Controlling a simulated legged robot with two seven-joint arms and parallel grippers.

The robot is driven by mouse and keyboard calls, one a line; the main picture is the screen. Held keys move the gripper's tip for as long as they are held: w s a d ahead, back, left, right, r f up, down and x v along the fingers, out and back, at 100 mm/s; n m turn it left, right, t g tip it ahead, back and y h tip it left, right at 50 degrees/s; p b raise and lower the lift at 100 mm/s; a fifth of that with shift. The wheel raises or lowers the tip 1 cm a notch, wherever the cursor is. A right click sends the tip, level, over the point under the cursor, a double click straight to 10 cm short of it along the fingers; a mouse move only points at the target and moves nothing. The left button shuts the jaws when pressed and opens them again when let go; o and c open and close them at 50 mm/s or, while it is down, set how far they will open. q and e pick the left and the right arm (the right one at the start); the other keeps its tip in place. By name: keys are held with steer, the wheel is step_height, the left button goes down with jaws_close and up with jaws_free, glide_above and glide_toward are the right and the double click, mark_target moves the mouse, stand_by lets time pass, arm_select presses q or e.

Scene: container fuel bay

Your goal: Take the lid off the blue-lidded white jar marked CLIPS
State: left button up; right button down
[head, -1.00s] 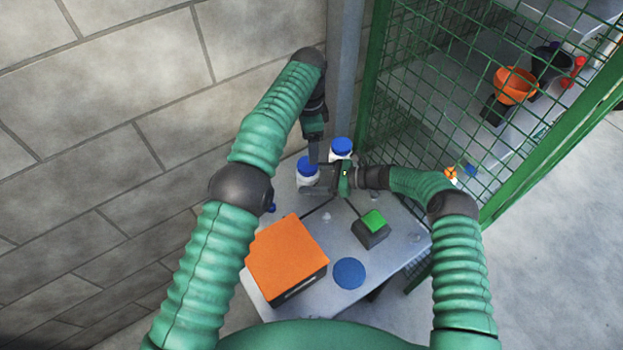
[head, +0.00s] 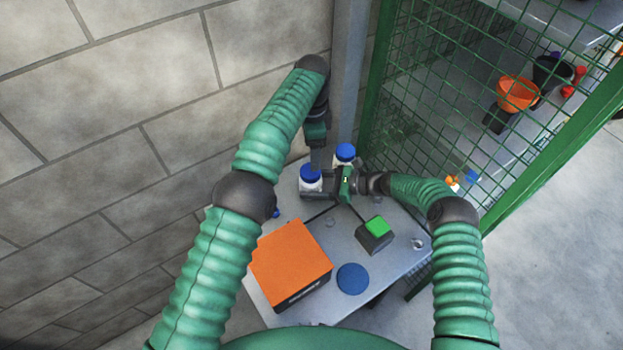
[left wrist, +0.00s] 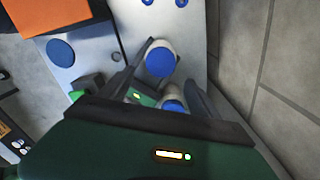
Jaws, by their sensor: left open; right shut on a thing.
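Two white jars with blue lids stand at the back of the grey table. I cannot read a marking on either. The left jar (head: 311,184) is held around its body by my right gripper (head: 314,190), which reaches in from the right. Its blue lid (left wrist: 160,62) also shows in the left wrist view, between the open fingers of my left gripper (left wrist: 172,62). My left gripper (head: 315,158) points down from above, close to this lid; I cannot tell whether it touches. The other jar (head: 344,153) stands just behind and right, partly hidden by the gripper in the left wrist view.
An orange box (head: 290,262), a blue disc (head: 352,279) and a dark block with a green top (head: 375,232) lie on the table's front part. A block wall (head: 130,150) is at left, a grey post (head: 348,70) behind, and a green mesh fence (head: 430,110) at right.

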mark_target(310, 173)
arm_select(q)
steer(key=m, duration=0.6)
steer(key=shift+d, duration=0.1)
arm_select(e)
steer(key=shift+d, duration=0.35)
arm_select(q)
steer(key=m, duration=0.2)
steer(key=shift+m, duration=0.4)
steer(key=m, duration=0.4)
steer(key=shift+a+f, duration=0.1)
steer(key=shift+a, duration=0.2)
arm_select(e)
steer(key=shift+a, duration=0.1)
arm_select(q)
step_height(310, 173, down, 8)
steer(key=shift+r, duration=0.1)
steer(key=shift+c, duration=0.4)
